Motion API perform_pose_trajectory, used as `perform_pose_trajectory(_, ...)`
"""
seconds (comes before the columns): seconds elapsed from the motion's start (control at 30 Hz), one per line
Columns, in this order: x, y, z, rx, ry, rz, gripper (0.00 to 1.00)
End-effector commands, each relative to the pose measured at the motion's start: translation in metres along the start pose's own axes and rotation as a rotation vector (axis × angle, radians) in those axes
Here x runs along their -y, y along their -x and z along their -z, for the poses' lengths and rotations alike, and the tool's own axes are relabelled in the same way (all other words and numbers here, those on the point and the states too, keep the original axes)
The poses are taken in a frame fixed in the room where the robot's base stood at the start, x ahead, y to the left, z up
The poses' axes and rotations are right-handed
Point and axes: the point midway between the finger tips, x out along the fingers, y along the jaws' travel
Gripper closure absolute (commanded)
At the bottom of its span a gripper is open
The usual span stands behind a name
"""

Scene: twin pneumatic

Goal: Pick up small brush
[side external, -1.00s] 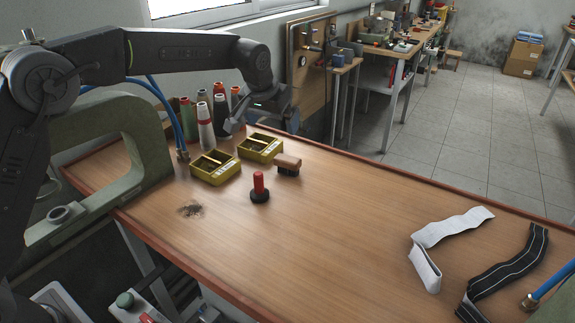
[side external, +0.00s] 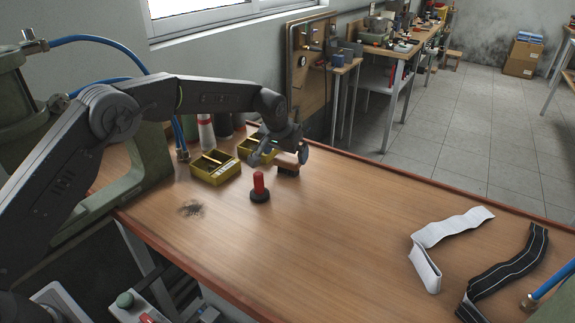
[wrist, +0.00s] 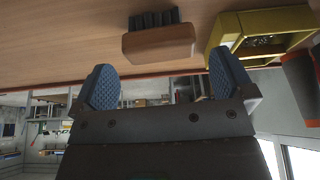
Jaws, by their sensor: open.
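The small brush (side external: 288,165) has a brown wooden back and dark bristles. It rests on the wooden table beside the right-hand yellow box. In the wrist view the brush (wrist: 160,42) shows its wooden block and black bristles, just beyond my fingers and roughly between them. My gripper (wrist: 163,85) is open, with two blue textured fingers apart and nothing between them. In the side view my gripper (side external: 272,158) is close to the brush and partly overlaps it. I cannot tell the exact gap between them.
A red-handled tool with a black base (side external: 260,188) stands in front. Thread cones (side external: 206,132) are behind. White and black straps lie right; the middle table is clear.

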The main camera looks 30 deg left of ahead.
Motion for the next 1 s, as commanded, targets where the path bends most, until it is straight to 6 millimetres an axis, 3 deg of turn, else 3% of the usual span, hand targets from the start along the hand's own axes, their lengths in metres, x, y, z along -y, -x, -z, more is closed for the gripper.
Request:
perform_pose_trajectory(0.13, 0.0, -0.016, 0.0, 0.0, 0.001, 0.001, 0.0)
perform_pose_trajectory(0.4, 0.0, -0.018, 0.0, -0.001, 0.001, 0.001, 0.0)
perform_pose_trajectory(0.87, 0.0, -0.018, 0.0, -0.001, 0.001, 0.001, 0.44)
perform_pose_trajectory(1.0, 0.0, -0.017, 0.0, -0.002, 0.001, 0.001, 0.46)
